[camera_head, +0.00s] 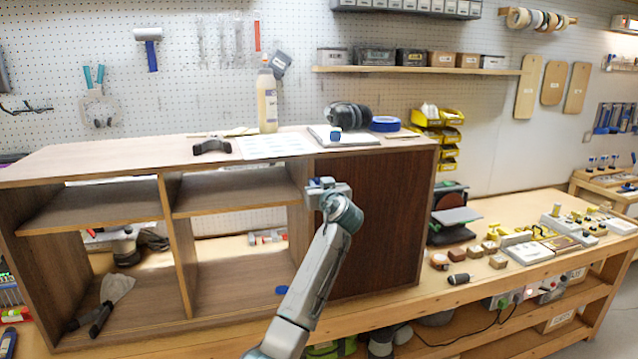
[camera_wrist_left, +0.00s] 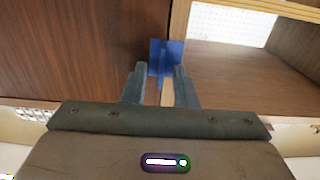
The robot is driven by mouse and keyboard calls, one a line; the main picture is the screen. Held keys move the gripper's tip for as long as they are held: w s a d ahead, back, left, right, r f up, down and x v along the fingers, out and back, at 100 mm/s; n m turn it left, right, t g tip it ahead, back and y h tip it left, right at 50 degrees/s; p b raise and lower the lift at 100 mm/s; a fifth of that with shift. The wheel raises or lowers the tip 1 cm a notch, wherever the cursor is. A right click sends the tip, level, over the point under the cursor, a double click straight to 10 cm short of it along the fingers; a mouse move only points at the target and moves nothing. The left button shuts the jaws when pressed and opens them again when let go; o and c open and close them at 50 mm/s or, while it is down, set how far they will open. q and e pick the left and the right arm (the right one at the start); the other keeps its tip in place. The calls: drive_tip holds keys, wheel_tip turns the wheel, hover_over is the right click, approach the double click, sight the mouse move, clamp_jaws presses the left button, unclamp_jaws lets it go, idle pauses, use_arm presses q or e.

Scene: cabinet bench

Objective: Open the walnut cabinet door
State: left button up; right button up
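The walnut cabinet (camera_head: 100,158) stands on the bench, with open shelves on its left and a dark walnut door (camera_head: 388,225) on its right. The door looks shut; it also fills the left of the left wrist view (camera_wrist_left: 75,50). A small blue handle (camera_wrist_left: 166,52) sits at the door's edge beside the open shelves. My left gripper (camera_head: 328,187) is in front of the door's upper left part, partly hiding the handle. In the left wrist view its fingers (camera_wrist_left: 160,88) are apart, one on each side of the handle's line. Contact cannot be told. My right gripper is not in view.
A glue bottle (camera_head: 267,98), a dark clamp-like piece (camera_head: 212,146) and blue tape (camera_head: 385,124) are on the cabinet top. A scraper (camera_head: 112,295) lies in the lower left compartment. Wooden blocks (camera_head: 475,252) and a sander (camera_head: 452,212) stand right of the cabinet.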

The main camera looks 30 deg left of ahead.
use_arm(q)
clamp_jaws()
idle(1.4)
